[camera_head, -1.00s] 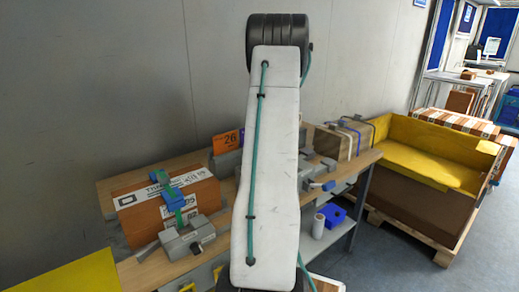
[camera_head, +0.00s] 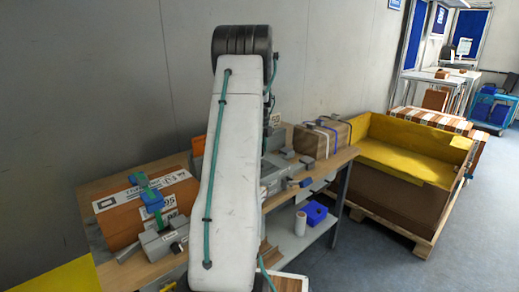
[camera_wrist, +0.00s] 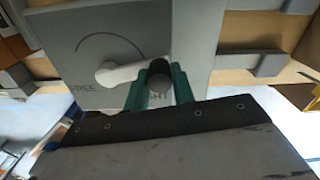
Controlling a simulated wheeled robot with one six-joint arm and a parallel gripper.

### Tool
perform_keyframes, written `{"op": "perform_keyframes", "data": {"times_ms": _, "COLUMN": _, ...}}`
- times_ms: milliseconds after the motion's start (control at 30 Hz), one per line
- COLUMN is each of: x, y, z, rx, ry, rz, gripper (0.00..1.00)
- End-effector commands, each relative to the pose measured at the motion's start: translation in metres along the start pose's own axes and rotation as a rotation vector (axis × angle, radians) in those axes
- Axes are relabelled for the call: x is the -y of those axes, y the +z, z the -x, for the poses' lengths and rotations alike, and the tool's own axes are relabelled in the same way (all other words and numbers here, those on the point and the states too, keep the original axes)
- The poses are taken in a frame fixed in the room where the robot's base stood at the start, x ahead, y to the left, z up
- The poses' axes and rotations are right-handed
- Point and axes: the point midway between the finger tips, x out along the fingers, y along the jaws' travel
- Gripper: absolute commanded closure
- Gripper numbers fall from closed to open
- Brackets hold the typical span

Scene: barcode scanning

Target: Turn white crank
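The white crank (camera_wrist: 121,74) shows in the wrist view on a grey panel (camera_wrist: 85,34), with its arm pointing right. A dark round knob (camera_wrist: 159,68) is at the crank's right end. A thin curved line and the word "FREE" are printed near it, with more lettering partly hidden behind my gripper. My gripper (camera_wrist: 161,80) has two green fingers, one on each side of the knob. The knob fills the gap between them, so the gripper looks shut on it. In the head view my arm hides the gripper and crank.
A brown box (camera_head: 128,217) under a green and blue clamp (camera_head: 148,194) stands at the left of the bench (camera_head: 150,175). A strapped box (camera_head: 318,140) is at its far right. A yellow-lined crate (camera_head: 400,155) is on the right, with open floor (camera_head: 350,265) in front.

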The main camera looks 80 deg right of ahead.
Motion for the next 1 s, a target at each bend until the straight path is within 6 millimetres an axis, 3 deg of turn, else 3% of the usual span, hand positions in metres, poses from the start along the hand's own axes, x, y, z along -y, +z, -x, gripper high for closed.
{"op": "perform_keyframes", "data": {"times_ms": 33, "x": 0.001, "y": -0.001, "z": 0.001, "rx": 0.000, "ry": -0.002, "rz": 0.000, "gripper": 0.62}}
{"op": "perform_keyframes", "data": {"times_ms": 67, "x": 0.001, "y": 0.000, "z": 0.001, "rx": 0.000, "ry": -0.002, "rz": 0.000, "gripper": 0.54}}
{"op": "perform_keyframes", "data": {"times_ms": 400, "x": -0.001, "y": 0.001, "z": 0.004, "rx": 0.001, "ry": -0.002, "rz": 0.002, "gripper": 0.54}}
{"op": "perform_keyframes", "data": {"times_ms": 800, "x": 0.000, "y": 0.001, "z": 0.065, "rx": 0.001, "ry": -0.002, "rz": 0.001, "gripper": 0.54}}
{"op": "perform_keyframes", "data": {"times_ms": 1000, "x": 0.000, "y": 0.000, "z": 0.078, "rx": 0.000, "ry": -0.002, "rz": 0.001, "gripper": 0.54}}
